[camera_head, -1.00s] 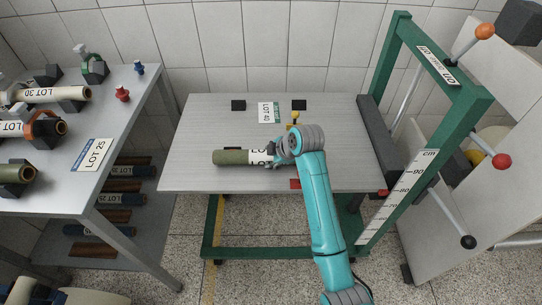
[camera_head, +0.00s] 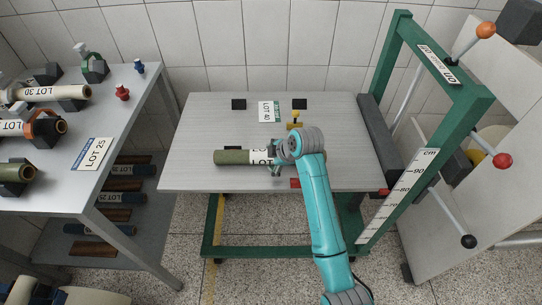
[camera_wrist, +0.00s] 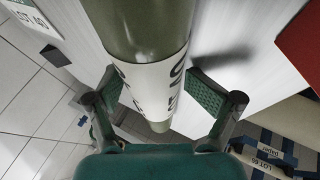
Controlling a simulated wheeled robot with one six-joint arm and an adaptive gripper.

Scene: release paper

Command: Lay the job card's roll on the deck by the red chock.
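An olive-green roll with a white lettered label (camera_head: 233,157) lies left to right along the deck (camera_head: 190,125). Its right part is hidden by my arm. In the wrist view the roll (camera_wrist: 140,28) runs between the two fingers of my gripper (camera_wrist: 155,98). The fingers are spread, and their ribbed pads look apart from the roll. My gripper also shows over the roll's right part in the head view (camera_head: 279,152). The red chock (camera_head: 296,183) is at the deck's front edge, right of and nearer than the visible roll; a red surface (camera_wrist: 302,45) shows in the wrist view.
A LOT 40 card (camera_head: 268,112) lies between two black blocks (camera_head: 238,104) (camera_head: 300,104) at the deck's back. A yellow piece (camera_head: 295,120) stands near my wrist. A green frame (camera_head: 465,115) rises at right. The left table (camera_head: 115,120) holds other rolls. The deck's left is clear.

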